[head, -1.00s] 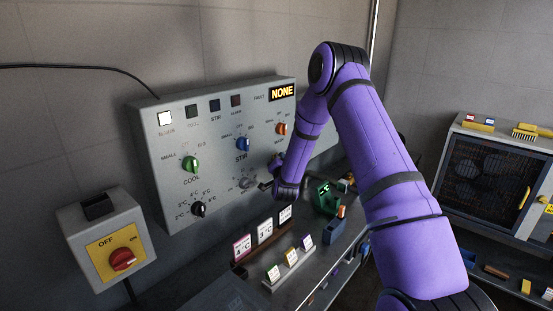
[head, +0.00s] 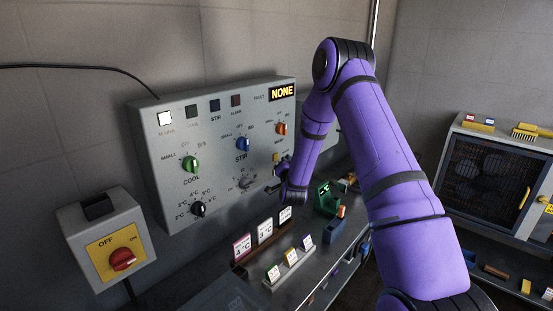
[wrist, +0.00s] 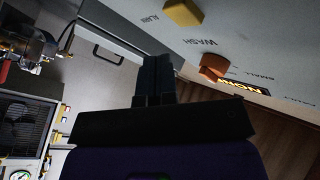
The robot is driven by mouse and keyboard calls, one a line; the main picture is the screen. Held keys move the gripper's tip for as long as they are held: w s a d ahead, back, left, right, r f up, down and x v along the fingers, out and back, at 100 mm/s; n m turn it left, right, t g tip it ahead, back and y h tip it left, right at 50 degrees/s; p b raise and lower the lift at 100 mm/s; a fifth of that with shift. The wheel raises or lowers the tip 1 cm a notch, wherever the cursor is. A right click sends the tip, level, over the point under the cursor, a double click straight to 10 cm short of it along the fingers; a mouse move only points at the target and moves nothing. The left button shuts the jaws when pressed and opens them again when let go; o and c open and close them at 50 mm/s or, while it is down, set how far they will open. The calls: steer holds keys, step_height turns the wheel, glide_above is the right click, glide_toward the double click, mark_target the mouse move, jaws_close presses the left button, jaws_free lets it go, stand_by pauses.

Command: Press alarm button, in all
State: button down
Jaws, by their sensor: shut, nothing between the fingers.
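The control panel (head: 165,205) is a grey box on the wall with knobs and lamps. In the wrist view a yellow square button (wrist: 184,12) sits on the panel face at the top edge, beside the word ALARM. In the head view a small yellow patch (head: 277,157), likely this button, shows just above my gripper (head: 276,187), partly hidden by my arm. My gripper's fingers (wrist: 155,60) are shut and empty, apart from the button in the wrist view. The alarm lamp (head: 236,100) is dark. The fault display (head: 282,92) reads NONE.
The orange wash knob (wrist: 213,66) is near the fingers in the wrist view. Blue (head: 242,144), green (head: 190,164) and black (head: 198,209) knobs are to the left. A red switch (head: 122,259) is at lower left. Cards (head: 265,231) and a green object (head: 327,199) stand below.

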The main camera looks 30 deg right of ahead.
steer(key=shift+s+d, duration=0.3)
steer(key=shift+s, duration=0.55)
steer(key=shift+s+d, duration=0.3)
steer(key=shift+s, duration=0.5)
steer(key=s+a+r+n+g+y, duration=0.2)
steer(key=s+a+r, duration=0.15)
steer(key=r, duration=0.35)
steer(key=s+a+r+n+g+y, duration=0.2)
steer(key=s+a+r+n, duration=0.1)
steer(key=a+r, duration=0.3)
steer(key=s+a+r+n+g+y, duration=0.1)
steer(key=s+a+r+n+y, duration=0.2)
steer(key=r, duration=0.5)
steer(key=s+a+r+n+g, duration=0.1)
steer(key=s+a+g, duration=0.1)
steer(key=s, duration=0.9)
steer(key=s+a+r+n+g, duration=0.2)
steer(key=s+g, duration=0.1)
steer(key=s, duration=0.8)
steer(key=s+a+r+n+g+y, duration=0.1)
steer(key=s+a+g, duration=0.1)
steer(key=s, duration=0.9)
steer(key=shift+a+r+g, duration=0.15)
steer(key=shift+r+g, duration=0.15)
steer(key=shift+s, duration=0.1)
